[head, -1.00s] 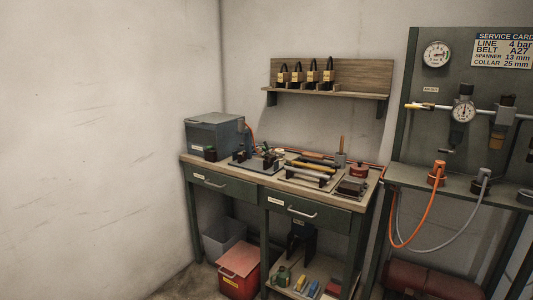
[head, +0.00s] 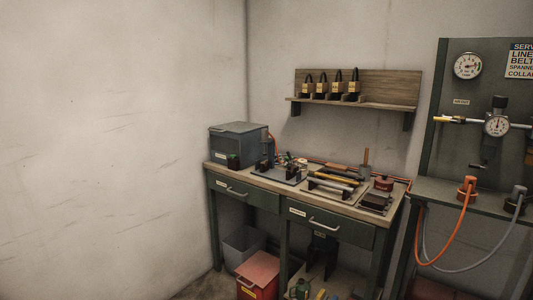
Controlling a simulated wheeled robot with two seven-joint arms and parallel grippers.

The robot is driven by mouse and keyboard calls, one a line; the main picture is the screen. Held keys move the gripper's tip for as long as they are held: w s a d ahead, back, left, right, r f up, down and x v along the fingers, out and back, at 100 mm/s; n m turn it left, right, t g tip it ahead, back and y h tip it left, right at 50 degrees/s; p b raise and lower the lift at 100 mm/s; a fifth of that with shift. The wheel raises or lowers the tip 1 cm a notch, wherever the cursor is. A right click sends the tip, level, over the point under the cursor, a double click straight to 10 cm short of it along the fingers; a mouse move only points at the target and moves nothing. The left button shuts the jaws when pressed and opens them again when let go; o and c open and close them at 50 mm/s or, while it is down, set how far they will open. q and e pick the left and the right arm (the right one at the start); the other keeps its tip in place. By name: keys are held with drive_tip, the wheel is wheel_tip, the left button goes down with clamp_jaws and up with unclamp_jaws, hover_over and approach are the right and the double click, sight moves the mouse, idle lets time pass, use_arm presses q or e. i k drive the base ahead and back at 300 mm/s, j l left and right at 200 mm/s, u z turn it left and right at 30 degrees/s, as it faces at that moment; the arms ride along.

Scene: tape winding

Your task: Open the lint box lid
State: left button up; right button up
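No label that I can read marks the lint box. A red box (head: 257,276) with a lighter red, flat top and a yellow label stands on the floor below the bench front; its top looks closed. A blue-grey box (head: 232,147) with a flat lid, which looks shut, stands at the left end of the bench. I cannot tell for certain which is the lint box. Neither of my grippers is in view.
The wooden-topped bench (head: 262,184) has two green drawers and carries tools. A grey bin (head: 243,245) stands behind the red box. Padlocks (head: 337,84) sit on a wall shelf. A gauge panel (head: 463,85) with hoses stands right. The left wall is bare.

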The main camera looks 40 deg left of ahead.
sight(239, 128)
drive_tip(key=u, duration=1.5)
drive_tip(key=i+j, duration=0.2)
drive_tip(key=i, duration=0.25)
drive_tip(key=i+j, duration=0.25)
drive_tip(key=i, duration=0.2)
drive_tip(key=i+j, duration=0.2)
drive_tip(key=i, duration=0.25)
drive_tip(key=i+j, duration=0.2)
drive_tip(key=i, duration=0.25)
drive_tip(key=i+j+u, duration=0.1)
drive_tip(key=i, duration=0.35)
drive_tip(key=i+j, duration=0.3)
drive_tip(key=i, duration=0.15)
